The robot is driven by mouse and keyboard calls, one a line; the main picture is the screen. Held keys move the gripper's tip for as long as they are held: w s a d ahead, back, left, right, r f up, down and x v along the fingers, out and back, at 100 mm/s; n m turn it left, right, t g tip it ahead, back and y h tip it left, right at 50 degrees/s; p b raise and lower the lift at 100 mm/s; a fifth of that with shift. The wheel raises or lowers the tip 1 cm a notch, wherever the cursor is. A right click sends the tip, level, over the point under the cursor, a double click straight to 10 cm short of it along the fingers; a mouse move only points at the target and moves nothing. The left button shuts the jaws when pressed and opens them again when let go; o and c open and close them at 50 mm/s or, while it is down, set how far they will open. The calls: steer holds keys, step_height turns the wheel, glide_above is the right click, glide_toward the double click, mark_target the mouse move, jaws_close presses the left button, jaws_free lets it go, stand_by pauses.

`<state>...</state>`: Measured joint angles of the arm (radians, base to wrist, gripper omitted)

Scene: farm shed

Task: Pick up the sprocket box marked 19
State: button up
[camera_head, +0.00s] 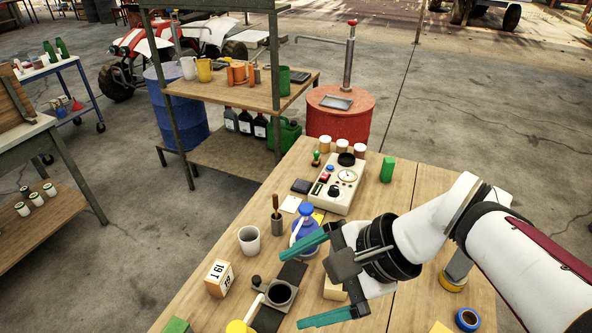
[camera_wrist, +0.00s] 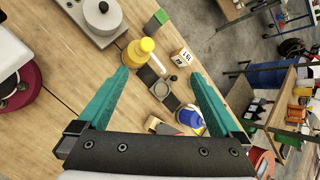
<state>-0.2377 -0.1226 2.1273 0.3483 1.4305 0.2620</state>
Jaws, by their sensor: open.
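The sprocket box (camera_head: 219,278) is a small orange-brown box with white labels reading 19 and 19 T. It stands on the wooden workbench (camera_head: 192,312), near its left edge in the head view. It also shows in the wrist view (camera_wrist: 181,58), beyond the fingertips and a little right of centre. My gripper (camera_head: 298,287) has two teal fingers spread wide with nothing held between them. It is above the bench, to the right of the box and apart from it. The gripper (camera_wrist: 158,73) also shows in the wrist view.
A dark fixture with a round cup (camera_head: 280,293) stands between the box and my gripper. A white mug (camera_head: 249,240), blue bottle (camera_head: 305,222) and yellow bottle (camera_head: 240,327) stand close around. A control box (camera_head: 338,185) is farther back. Some bare wood lies left of the box.

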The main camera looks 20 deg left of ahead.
steer(key=w+a+m+y, duration=0.3)
steer(key=w+a, duration=0.2)
steer(key=a, duration=0.6)
steer(key=m+y, duration=0.3)
steer(key=m, duration=0.2)
glide_above(211, 271)
steer(key=w+d, duration=0.1)
steer(key=d, duration=0.4)
step_height(211, 271, down, 4)
steer(key=r, duration=0.1)
steer(key=f, duration=2.1)
steer(key=shift+w+d+f, duration=0.2)
steer(key=shift+w+f, duration=0.05)
steer(key=shift+f, duration=0.05)
steer(key=x, duration=0.7)
steer(key=shift+s+a+f, duration=0.15)
steer(key=shift+s, duration=0.1)
steer(key=c, duration=1.3)
